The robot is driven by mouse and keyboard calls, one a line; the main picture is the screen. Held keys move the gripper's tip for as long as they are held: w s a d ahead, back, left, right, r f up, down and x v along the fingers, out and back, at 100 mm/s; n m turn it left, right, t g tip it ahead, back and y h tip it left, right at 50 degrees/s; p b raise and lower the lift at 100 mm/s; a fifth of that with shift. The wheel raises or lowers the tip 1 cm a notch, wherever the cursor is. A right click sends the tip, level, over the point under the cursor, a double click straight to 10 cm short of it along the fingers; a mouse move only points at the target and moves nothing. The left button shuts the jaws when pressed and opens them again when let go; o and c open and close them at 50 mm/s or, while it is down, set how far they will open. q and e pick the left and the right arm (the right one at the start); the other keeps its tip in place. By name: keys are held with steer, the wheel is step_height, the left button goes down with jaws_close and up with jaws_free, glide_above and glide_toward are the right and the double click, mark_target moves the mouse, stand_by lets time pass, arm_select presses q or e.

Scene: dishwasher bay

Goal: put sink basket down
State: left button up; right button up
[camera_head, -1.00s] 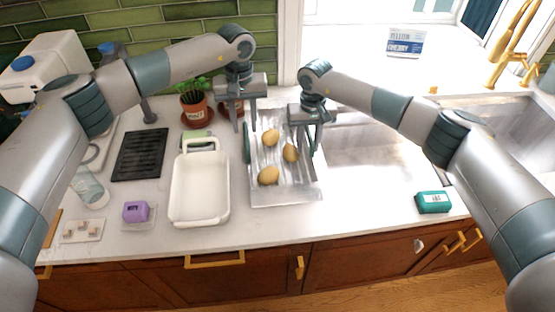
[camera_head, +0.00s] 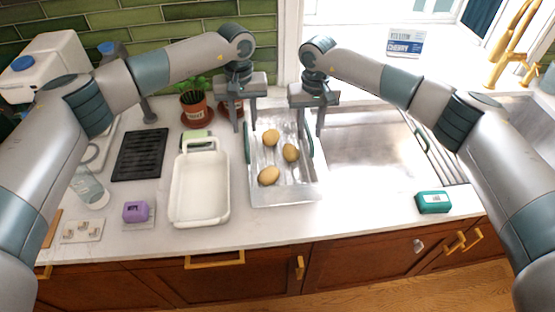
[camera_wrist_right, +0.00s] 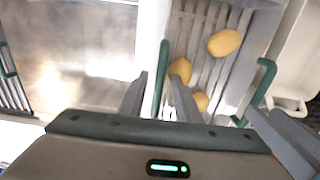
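The sink basket (camera_head: 285,188), a metal tray with a green handle on each side, sits level on the counter just left of the sink. It holds three yellow potatoes (camera_head: 269,176). My left gripper (camera_head: 243,122) is open above the back end of the left handle (camera_head: 246,147). My right gripper (camera_head: 310,128) is open above the back end of the right handle (camera_head: 309,140). In the right wrist view, the near handle (camera_wrist_right: 160,75) shows between the right fingers and clear of them. Whether the left fingers touch their handle cannot be told.
A white dish (camera_head: 199,215) stands close on the left. The sink (camera_head: 370,150) opens on the right, with a rack (camera_head: 432,150) at its far side. Potted plants (camera_head: 195,108) stand behind, near my left gripper.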

step_height(320, 180, up, 6)
steer(key=shift+f, duration=0.1)
stand_by(0.8)
